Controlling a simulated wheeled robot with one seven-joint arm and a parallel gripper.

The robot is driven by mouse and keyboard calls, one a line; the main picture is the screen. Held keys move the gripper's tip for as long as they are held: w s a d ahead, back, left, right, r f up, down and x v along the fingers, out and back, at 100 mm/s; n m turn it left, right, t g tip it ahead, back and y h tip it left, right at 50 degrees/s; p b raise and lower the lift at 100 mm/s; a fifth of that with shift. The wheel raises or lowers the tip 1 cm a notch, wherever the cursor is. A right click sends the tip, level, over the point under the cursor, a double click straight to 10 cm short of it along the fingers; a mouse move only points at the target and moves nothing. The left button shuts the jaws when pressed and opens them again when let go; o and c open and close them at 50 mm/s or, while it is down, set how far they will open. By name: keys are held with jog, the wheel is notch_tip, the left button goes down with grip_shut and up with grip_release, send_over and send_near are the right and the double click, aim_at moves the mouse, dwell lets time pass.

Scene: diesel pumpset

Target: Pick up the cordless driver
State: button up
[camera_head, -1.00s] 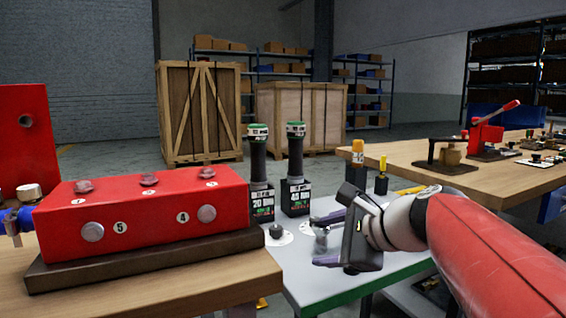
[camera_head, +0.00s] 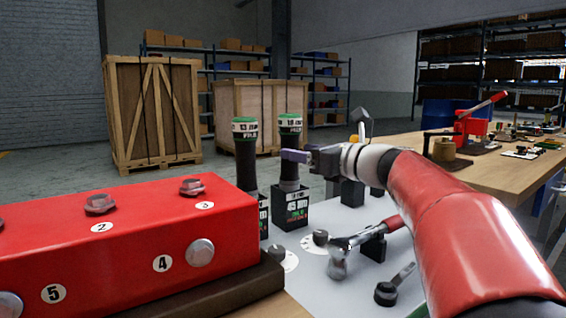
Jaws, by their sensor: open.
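Two upright black cordless drivers with green-and-white tops stand side by side on the grey bench. The left driver (camera_head: 245,166) is partly hidden by the red block. The right driver (camera_head: 291,205) has a base label that seems to read 45. My gripper (camera_head: 287,156) is at the upper handle of the right driver, coming from the right, with a finger across the handle in this view. Its jaws are open, and the driver stands on the bench. Whether the fingers straddle or touch the handle cannot be told.
A red block with numbered bolts (camera_head: 130,235) fills the left foreground. A ratchet-like tool (camera_head: 365,237), small dark knobs and a hammer-like tool (camera_head: 361,122) are on the grey bench (camera_head: 330,285). A wooden table (camera_head: 500,175) stands at right.

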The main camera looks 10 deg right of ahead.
jog(key=x, duration=0.6)
grip_shut()
dwell(0.3)
jog(key=shift+r, duration=0.1)
notch_tip(320, 180, up, 20)
jog(key=p, duration=0.7)
jog(key=shift+p, duration=0.4)
jog(key=c, duration=0.6)
grip_release()
grip_shut()
jog(key=shift+a, duration=0.1)
